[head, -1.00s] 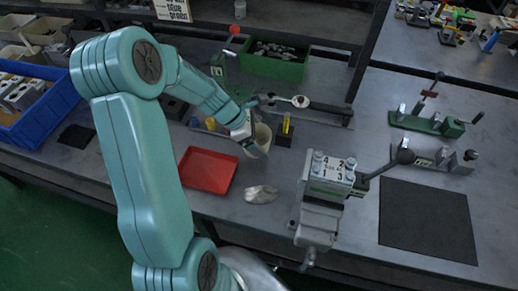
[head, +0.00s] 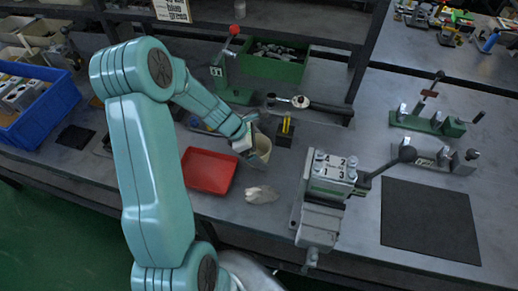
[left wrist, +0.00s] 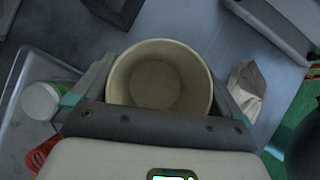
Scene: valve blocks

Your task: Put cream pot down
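The cream pot (head: 263,147) is an open, empty round cup, just right of the red tray's far corner in the head view. In the left wrist view the cream pot (left wrist: 160,78) sits between the two fingers of my left gripper (left wrist: 158,95), which touch or nearly touch its sides; I see down into it. In the head view my left gripper (head: 250,143) is at the pot's left side and partly hides it. Whether the pot's base touches the bench cannot be told. My right gripper is not in view.
A red tray (head: 209,170) and a crumpled rag (head: 261,194) lie nearby. A vise block (head: 331,180) stands to the right. A yellow-marked dark block (head: 286,131) and a ratchet (head: 300,101) are behind. A dark mat (head: 430,220) lies clear at right.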

